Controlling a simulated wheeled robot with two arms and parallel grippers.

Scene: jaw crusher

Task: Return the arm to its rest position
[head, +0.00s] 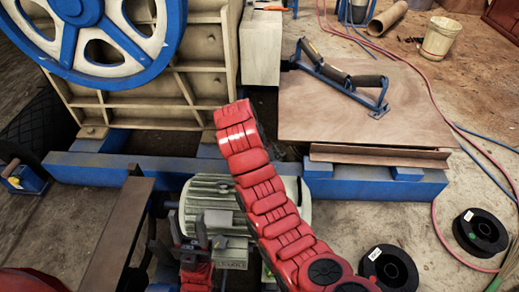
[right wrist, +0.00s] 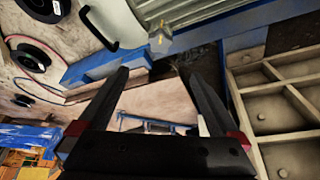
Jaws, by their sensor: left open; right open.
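My right arm, red and segmented, reaches from the lower right to the middle of the head view, and its gripper is hidden there. In the right wrist view, the right gripper (right wrist: 161,74) shows two dark, spread fingers with nothing between them. The left gripper (head: 192,238) is low in the head view, in front of the grey ribbed motor (head: 207,193). Its dark fingers point up and are apart, and I see nothing held in them.
The crusher's blue flywheel (head: 100,38) and beige ribbed body (head: 205,58) stand at upper left. A blue roller frame (head: 345,82) lies on a brown board (head: 315,122). Black spools (head: 480,232) and hoses lie on the right floor. A dark beam (head: 118,235) runs left of the left gripper.

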